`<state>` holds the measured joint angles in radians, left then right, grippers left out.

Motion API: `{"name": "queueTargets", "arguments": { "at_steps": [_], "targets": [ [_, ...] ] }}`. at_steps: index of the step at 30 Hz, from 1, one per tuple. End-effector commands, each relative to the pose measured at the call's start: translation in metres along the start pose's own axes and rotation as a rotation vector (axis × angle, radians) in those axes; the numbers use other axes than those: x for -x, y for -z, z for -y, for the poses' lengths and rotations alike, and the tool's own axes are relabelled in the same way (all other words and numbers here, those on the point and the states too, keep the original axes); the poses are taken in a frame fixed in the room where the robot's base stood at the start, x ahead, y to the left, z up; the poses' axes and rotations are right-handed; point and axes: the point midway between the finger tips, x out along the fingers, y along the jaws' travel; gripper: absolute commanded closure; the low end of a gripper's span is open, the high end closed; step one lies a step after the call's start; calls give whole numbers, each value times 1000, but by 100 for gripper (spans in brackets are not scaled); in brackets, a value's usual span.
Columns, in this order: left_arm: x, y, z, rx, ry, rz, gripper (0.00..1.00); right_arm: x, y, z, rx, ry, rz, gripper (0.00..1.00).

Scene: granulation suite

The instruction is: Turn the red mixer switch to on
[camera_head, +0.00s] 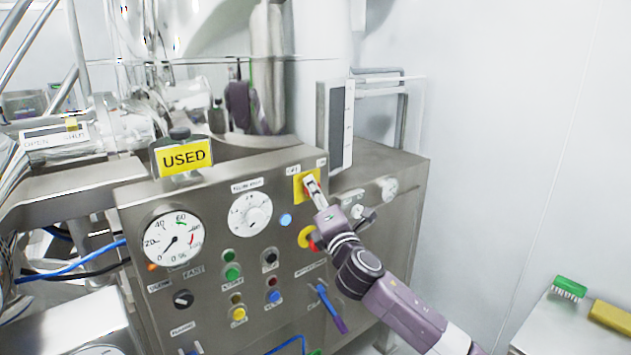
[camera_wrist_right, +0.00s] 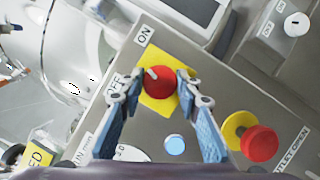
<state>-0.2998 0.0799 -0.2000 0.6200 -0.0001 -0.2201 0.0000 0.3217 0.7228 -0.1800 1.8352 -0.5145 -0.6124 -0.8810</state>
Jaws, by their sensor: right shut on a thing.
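The red mixer switch (camera_wrist_right: 160,87) is a round knob on a yellow plate (camera_wrist_right: 158,105), seen in the right wrist view. Its white mark points to the upper left, between the ON label (camera_wrist_right: 145,36) and the partly covered OFF label. My right gripper (camera_head: 312,184) is shut on the knob, with one finger on each side. In the head view the gripper hides most of the knob, and the yellow plate (camera_head: 299,182) shows around it. My left gripper is not in view.
A red button on a yellow disc (camera_head: 305,237) sits just below the switch, close to my right arm. The steel panel also carries gauges (camera_head: 173,239), lamps and buttons. A yellow USED sign (camera_head: 184,156) stands on top. A side table (camera_head: 580,325) is at lower right.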

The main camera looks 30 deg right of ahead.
Motion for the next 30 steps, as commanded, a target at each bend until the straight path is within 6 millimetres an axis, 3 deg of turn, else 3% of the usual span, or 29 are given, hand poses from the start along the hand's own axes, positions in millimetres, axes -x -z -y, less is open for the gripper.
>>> {"name": "queueTargets", "arguments": {
  "at_steps": [3,12,30],
  "targets": [
    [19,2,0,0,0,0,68,-1,-3,-6,-102,43,1,93],
    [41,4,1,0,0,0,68,0,-2,-4,-316,132,1,93],
    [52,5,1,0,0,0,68,0,-1,-1,-474,197,1,93]
  ]
}}
